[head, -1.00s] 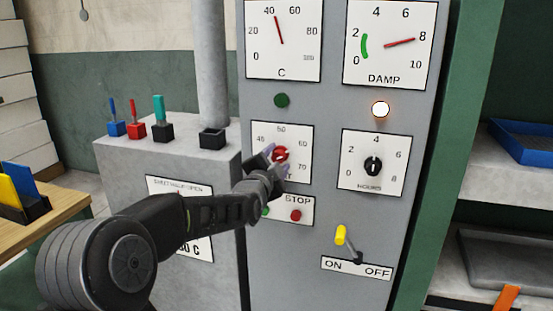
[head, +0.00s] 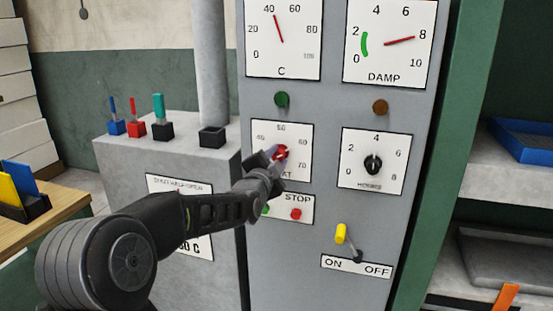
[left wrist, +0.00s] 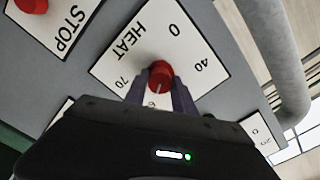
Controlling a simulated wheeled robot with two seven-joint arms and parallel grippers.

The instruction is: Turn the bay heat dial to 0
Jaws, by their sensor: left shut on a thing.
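The heat dial (head: 281,152) is a red knob on a white plate (head: 297,175) on the grey panel. In the left wrist view the knob (left wrist: 159,72) shows a pale pointer line that points down, roughly towards a partly hidden number starting with 6. On that plate, 0 is at the top, 40 at the right and 70 at the left. My left gripper (head: 272,155) is shut on the knob. In the left wrist view its two fingers (left wrist: 164,92) are on either side of it. My right gripper is not in view.
A red STOP button (head: 296,214) sits just below the heat plate. The black hours dial (head: 373,165) is to the right, with a yellow-tipped lever (head: 341,234) below it. Both lamps, green (head: 281,100) and brown (head: 380,107), look unlit. A grey box (head: 170,155) stands left.

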